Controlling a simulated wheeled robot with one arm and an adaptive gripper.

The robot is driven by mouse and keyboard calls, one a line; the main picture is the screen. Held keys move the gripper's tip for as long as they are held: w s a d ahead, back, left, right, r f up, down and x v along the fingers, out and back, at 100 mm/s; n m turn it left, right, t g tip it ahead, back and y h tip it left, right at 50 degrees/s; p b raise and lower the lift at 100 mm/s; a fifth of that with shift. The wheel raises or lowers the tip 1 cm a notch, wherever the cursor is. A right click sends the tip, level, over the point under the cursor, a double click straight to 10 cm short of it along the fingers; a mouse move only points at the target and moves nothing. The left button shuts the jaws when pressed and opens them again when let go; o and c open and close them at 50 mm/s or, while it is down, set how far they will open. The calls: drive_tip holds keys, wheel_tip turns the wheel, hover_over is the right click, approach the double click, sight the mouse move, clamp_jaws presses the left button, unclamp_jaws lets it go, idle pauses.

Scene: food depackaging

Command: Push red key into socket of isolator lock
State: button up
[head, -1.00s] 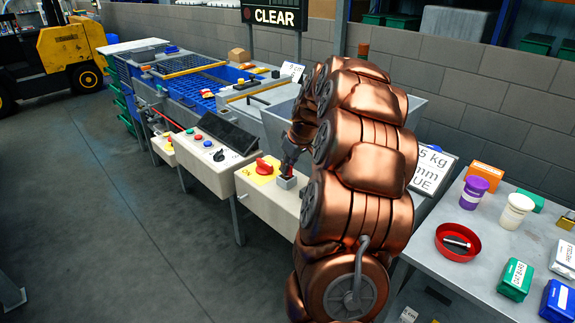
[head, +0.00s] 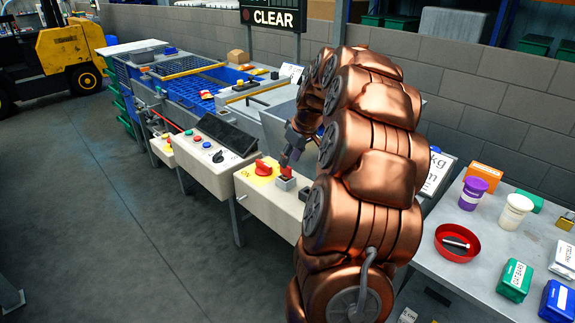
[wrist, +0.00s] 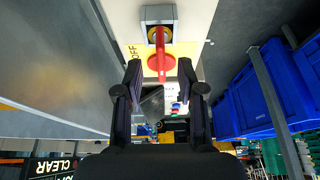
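The red key (head: 286,171) stands upright at the top of the grey lock block (head: 286,184) on the cream isolator box (head: 268,204). How deep it sits in the socket cannot be told. The red rotary handle (head: 263,168) on its yellow plate is just left of it. My gripper (head: 286,159) is just above the key, apart from it as far as I can see. In the wrist view my gripper (wrist: 159,70) has its fingers spread with nothing between them. There the grey block (wrist: 158,13), key (wrist: 160,38) and red handle (wrist: 161,65) line up ahead, with the reds overlapping.
A control box with buttons and a black knob (head: 217,157) stands left of the isolator box. A grey table (head: 415,250) at right holds a red bowl (head: 457,242), tubs and small boxes. A sign overhead reads CLEAR (head: 272,17). Open floor lies at left.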

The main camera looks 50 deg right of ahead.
drive_tip(key=v, duration=0.7)
drive_tip(key=shift+r, duration=0.25)
drive_tip(key=shift+s, duration=0.15)
